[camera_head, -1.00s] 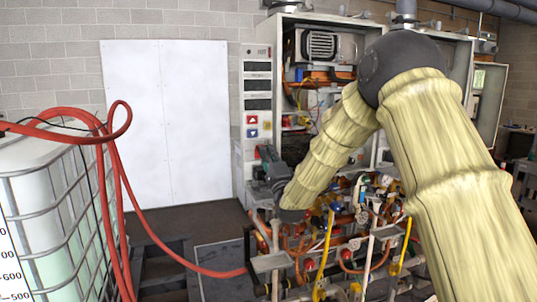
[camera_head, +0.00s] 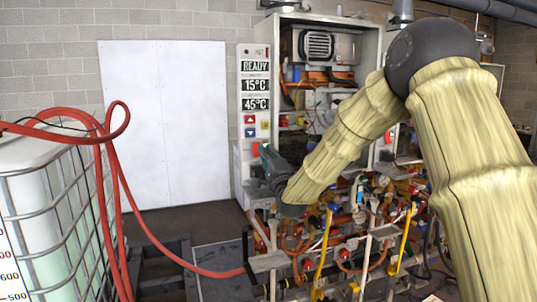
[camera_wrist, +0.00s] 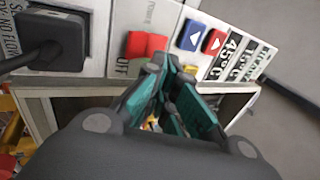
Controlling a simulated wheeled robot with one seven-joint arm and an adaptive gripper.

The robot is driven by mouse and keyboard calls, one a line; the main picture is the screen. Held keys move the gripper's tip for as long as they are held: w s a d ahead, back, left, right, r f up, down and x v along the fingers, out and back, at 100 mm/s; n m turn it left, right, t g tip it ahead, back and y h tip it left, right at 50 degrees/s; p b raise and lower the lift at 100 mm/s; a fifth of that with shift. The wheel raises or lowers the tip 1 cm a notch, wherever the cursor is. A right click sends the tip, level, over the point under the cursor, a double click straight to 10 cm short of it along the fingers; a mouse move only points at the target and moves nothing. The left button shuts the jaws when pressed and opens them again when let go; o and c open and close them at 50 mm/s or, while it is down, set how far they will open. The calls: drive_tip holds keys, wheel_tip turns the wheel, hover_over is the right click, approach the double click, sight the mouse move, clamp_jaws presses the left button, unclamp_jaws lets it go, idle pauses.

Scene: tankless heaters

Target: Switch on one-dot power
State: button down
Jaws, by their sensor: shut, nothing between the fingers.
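The heater control panel (camera_head: 246,138) stands at the middle of the head view. Its displays (camera_head: 255,85) are lit and read READY, 15°C and 45°C. A red rocker switch (camera_wrist: 146,45) on the panel shows in the wrist view, with "Power" above it and "OFF" below. It also shows in the head view as a small red patch (camera_head: 255,149). My gripper (camera_wrist: 170,68) has teal fingers, is shut and empty, and has its tips just beside the switch's lower right edge. I cannot tell whether they touch it. No dot mark is readable.
A blue and a red arrow button (camera_wrist: 203,38) sit right of the switch in the wrist view. A black plug with a cable (camera_wrist: 50,40) is on its left. Pipes and valves (camera_head: 340,225) crowd below. A caged tank (camera_head: 60,200) with a red hose stands at left.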

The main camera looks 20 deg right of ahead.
drive_tip(key=s+b, duration=0.4)
drive_tip(key=s, duration=0.8)
drive_tip(key=shift+s+d+r, duration=0.1)
drive_tip(key=shift+d, duration=0.05)
